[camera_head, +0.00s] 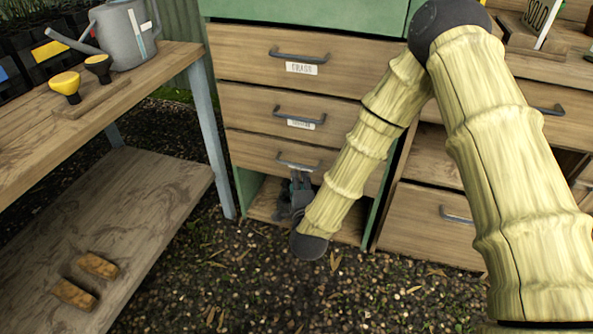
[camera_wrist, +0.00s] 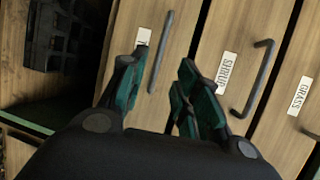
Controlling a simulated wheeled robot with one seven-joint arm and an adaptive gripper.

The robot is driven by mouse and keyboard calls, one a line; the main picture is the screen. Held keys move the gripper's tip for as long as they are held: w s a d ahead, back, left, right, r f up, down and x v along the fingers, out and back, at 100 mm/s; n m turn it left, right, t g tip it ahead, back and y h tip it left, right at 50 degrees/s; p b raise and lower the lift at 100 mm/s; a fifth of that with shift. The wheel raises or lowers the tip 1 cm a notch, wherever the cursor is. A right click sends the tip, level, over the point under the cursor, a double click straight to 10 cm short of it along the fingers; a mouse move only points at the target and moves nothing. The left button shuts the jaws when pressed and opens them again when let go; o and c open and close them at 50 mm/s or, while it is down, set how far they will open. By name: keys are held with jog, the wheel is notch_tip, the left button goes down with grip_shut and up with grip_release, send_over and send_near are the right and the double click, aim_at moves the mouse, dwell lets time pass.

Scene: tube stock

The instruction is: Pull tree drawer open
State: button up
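The lowest drawer (camera_head: 255,148) in the left cabinet column is shut. Its dark bar handle (camera_head: 290,163) is just above my gripper (camera_head: 299,180) in the head view. In the wrist view this drawer (camera_wrist: 184,28) carries a white label (camera_wrist: 143,37), mostly hidden by a finger, so I cannot read its word. My gripper (camera_wrist: 160,72) is open and empty, its green-padded fingers apart. The handle (camera_wrist: 161,52) shows between the fingers in the picture; I cannot tell how near it is in depth or whether they touch.
The shrub drawer (camera_head: 250,105) and grass drawer (camera_head: 240,52) above are shut, with similar handles. An open compartment is below, with a dark crate (camera_wrist: 55,35) in it. A wooden bench (camera_head: 165,68) stands left, another cabinet (camera_head: 420,215) right. The gravel floor in front is clear.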

aim_at(296, 165)
jog(key=w+b, duration=0.1)
jog(key=w, duration=0.2)
jog(key=w+f+b, duration=0.1)
jog(key=w, duration=0.2)
jog(key=w+a+f, duration=0.1)
jog(key=w, duration=0.3)
jog(key=shift+w+b, duration=0.1)
jog(key=shift+b, duration=0.3)
jog(key=shift+d, duration=0.1)
jog(key=shift+c, duration=0.2)
grip_shut()
